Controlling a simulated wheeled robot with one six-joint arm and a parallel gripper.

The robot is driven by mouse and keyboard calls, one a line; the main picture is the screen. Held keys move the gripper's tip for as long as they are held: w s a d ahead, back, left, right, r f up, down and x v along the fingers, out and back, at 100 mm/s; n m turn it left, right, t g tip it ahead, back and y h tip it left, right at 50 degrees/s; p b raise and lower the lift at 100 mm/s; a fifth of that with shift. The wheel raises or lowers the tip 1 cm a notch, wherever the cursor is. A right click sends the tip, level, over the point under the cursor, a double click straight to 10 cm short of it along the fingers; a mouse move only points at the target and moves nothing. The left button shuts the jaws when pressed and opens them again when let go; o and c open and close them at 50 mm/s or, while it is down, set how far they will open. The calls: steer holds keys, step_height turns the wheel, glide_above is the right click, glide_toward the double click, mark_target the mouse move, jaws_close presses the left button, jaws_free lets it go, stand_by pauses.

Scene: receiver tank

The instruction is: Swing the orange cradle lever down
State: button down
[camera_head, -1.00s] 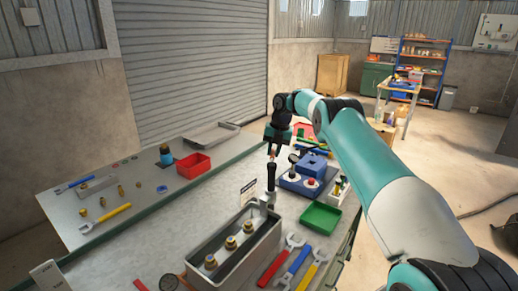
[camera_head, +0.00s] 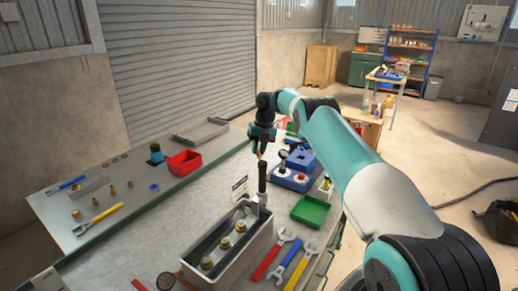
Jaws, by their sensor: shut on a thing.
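My gripper (camera_head: 260,148) points down above the bench, in the middle of the view. It is shut on a small orange-brown piece (camera_head: 260,156), which shows just below the fingers. The piece is too small to tell whether it is the orange cradle lever. A black upright post (camera_head: 262,178) stands just below it, at the back right corner of a grey open box (camera_head: 196,249). I cannot tell whether the piece touches the post. Several brass fittings (camera_head: 224,243) stand in a row inside the box. No other orange lever can be made out.
A blue block with gauges (camera_head: 298,165) and a green tray (camera_head: 309,210) lie right of the post. Wrenches (camera_head: 290,262) lie at the front right. A red bin (camera_head: 185,163) and a yellow wrench (camera_head: 98,218) are on the left. The bench between is mostly clear.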

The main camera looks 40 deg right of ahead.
steer(key=c, duration=1.1)
jaws_free()
steer(key=shift+o, duration=0.2)
step_height(320, 180, up, 7)
steer(key=d+p, duration=0.1)
steer(key=p, duration=0.6)
steer(key=shift+s+r+p, duration=0.2)
steer(key=shift+s+p, duration=0.05)
steer(key=shift+p, duration=0.05)
